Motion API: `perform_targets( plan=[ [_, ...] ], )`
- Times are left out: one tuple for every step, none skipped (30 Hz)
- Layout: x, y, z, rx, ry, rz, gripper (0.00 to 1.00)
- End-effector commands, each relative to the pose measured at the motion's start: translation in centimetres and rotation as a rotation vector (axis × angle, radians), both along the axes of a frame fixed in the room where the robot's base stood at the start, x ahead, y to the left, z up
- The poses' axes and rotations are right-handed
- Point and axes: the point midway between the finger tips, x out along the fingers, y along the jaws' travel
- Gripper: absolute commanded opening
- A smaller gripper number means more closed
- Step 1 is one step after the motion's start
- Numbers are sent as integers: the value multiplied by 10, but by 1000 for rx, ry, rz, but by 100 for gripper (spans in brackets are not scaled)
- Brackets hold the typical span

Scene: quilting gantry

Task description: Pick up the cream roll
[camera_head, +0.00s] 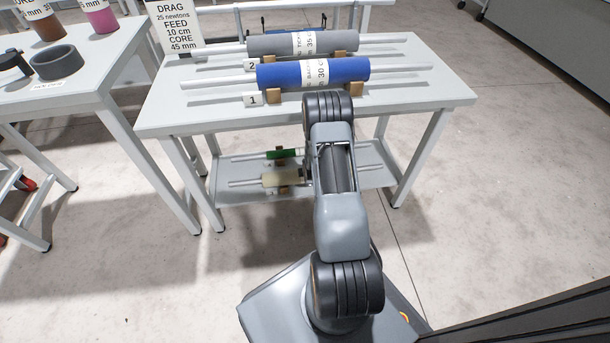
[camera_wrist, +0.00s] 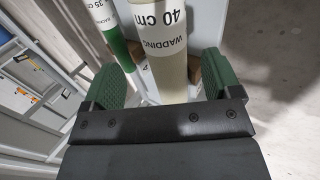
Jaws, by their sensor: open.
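The cream roll (camera_head: 279,177) lies on the lower shelf of the roll table, its right part hidden behind my arm in the head view. In the wrist view the cream roll (camera_wrist: 170,78) runs lengthwise up the picture, with a white label reading "40 cm WADDING". My gripper (camera_wrist: 163,68) is open, with one green finger on each side of the roll. My gripper is mostly hidden by my arm in the head view.
A green roll (camera_head: 281,153) lies behind the cream one on the same shelf (camera_head: 375,178). Blue (camera_head: 290,74) and grey (camera_head: 275,43) rolls rest on the tabletop (camera_head: 425,90) above. A side table (camera_head: 95,75) stands left. The floor at right is clear.

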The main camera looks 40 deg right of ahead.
Motion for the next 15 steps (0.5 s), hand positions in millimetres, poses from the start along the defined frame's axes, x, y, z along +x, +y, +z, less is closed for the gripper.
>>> perform_targets(
  plan=[
    [5, -3, -13, 0, -1, 0, 84],
    [7, -4, -17, 1, 0, -1, 84],
    [10, -6, -23, 0, 1, -1, 84],
    [13, -7, -26, 0, 0, -2, 84],
    [15, -8, -30, 0, 0, -2, 84],
    [18, -10, -34, 0, 0, -2, 84],
    [20, -11, -36, 0, -1, -2, 84],
    [21, -11, -38, 0, 0, -2, 84],
    [23, -12, -41, 0, 0, -2, 84],
    [24, -12, -42, 0, 0, -2, 84],
    [25, -13, -43, 1, 0, -2, 84],
    [25, -13, -44, 1, 0, -2, 84],
    [26, -13, -45, 1, 0, -2, 84],
    [26, -13, -45, 1, 1, -1, 84],
    [28, -13, -48, 1, 0, -1, 84]
  ],
)
